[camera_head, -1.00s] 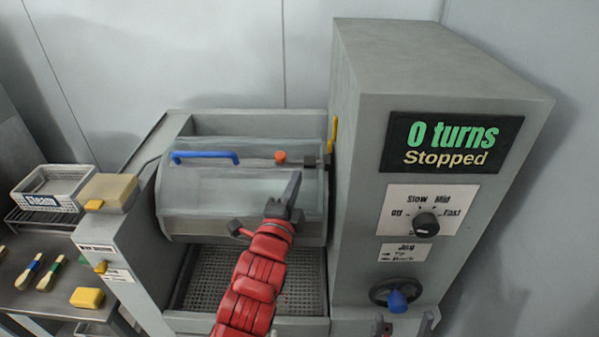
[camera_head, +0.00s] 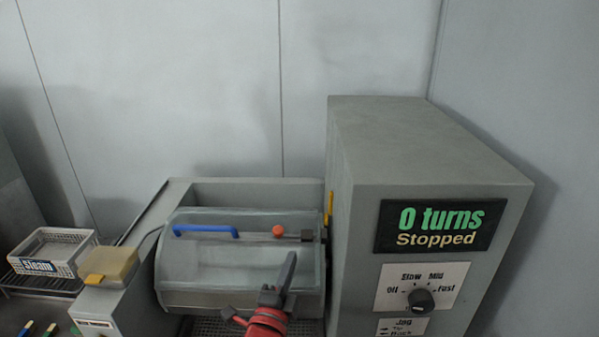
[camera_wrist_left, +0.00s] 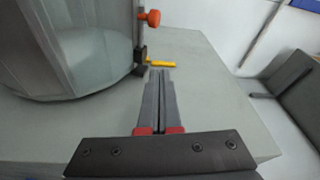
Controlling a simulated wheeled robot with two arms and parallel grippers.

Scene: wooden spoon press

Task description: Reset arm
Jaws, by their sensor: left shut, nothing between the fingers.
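My left gripper (camera_head: 284,275) stands in front of the clear drum cover of the press in the head view, at the lower middle, on a red arm. Its dark fingers point up and are together, with nothing between them. In the left wrist view the fingers (camera_wrist_left: 160,78) lie side by side, shut, pointing toward a yellow lever (camera_wrist_left: 160,63). The clear cover (camera_head: 190,262) is down over the drum, with a blue handle (camera_head: 206,231) and an orange knob (camera_head: 278,231) on its bar. My right gripper is not in view.
A tall grey control box (camera_head: 353,250) stands at the right; its display (camera_head: 438,226) reads "0 turns Stopped". A dial (camera_head: 421,301) sits below it. At the left are a white "Steam" basket (camera_head: 62,248) and a yellow-lidded box (camera_head: 108,265). The wall behind is bare.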

